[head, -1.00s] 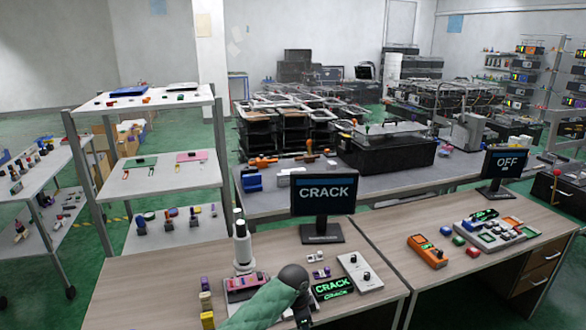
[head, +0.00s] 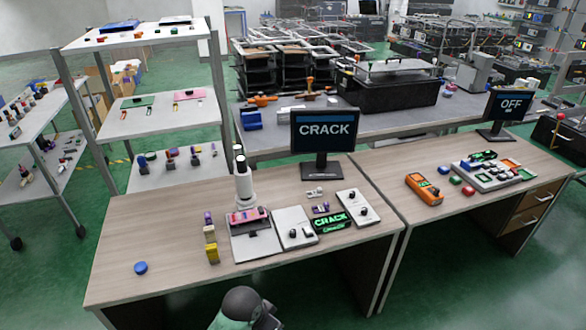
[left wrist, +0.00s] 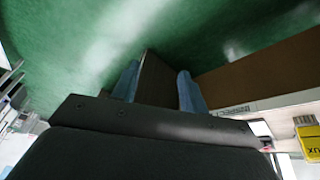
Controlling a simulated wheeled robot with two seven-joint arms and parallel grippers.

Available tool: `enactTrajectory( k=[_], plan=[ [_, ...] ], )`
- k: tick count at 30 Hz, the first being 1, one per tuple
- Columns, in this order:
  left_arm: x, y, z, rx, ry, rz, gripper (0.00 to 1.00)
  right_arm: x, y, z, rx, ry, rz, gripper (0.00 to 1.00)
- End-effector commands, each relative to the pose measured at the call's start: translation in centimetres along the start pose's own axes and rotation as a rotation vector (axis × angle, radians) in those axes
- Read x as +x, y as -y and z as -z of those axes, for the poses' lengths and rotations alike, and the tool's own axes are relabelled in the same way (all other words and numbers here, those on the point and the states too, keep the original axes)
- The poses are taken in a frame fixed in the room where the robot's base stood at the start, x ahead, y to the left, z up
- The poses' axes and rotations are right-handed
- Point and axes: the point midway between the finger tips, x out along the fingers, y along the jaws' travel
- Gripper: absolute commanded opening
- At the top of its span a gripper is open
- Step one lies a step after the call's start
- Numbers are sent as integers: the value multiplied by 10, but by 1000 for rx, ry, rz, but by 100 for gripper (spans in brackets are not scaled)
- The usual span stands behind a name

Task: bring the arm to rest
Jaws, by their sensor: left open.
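My left gripper (left wrist: 158,72) is open in the left wrist view, its two blue-grey fingers apart over the green floor, beside the desk's front. No object is clearly held; a dark surface shows between the fingers. In the head view a grey rounded joint and green sleeve of my arm (head: 240,303) show at the bottom, in front of the near desk (head: 160,225). The gripper itself is not clear there. My right gripper is not in view.
A CRACK monitor (head: 324,131) stands at the desk's back. A white microscope-like device (head: 243,185), yellow block (head: 212,253) and blue disc (head: 140,267) are on the desk. The yellow block also shows in the left wrist view (left wrist: 309,142). Open floor lies in front.

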Motion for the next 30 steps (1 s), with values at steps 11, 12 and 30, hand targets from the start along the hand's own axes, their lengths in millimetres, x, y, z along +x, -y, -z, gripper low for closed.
enactTrajectory(
  k=[11, 12, 30],
  plan=[
    [-52, 2, -111, -276, 5, 125, 44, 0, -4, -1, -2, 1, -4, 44],
    [-58, 2, -121, -299, 7, 138, 44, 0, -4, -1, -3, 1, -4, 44],
    [-107, 6, -193, -464, 28, 256, 44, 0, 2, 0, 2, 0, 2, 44]
  ],
)
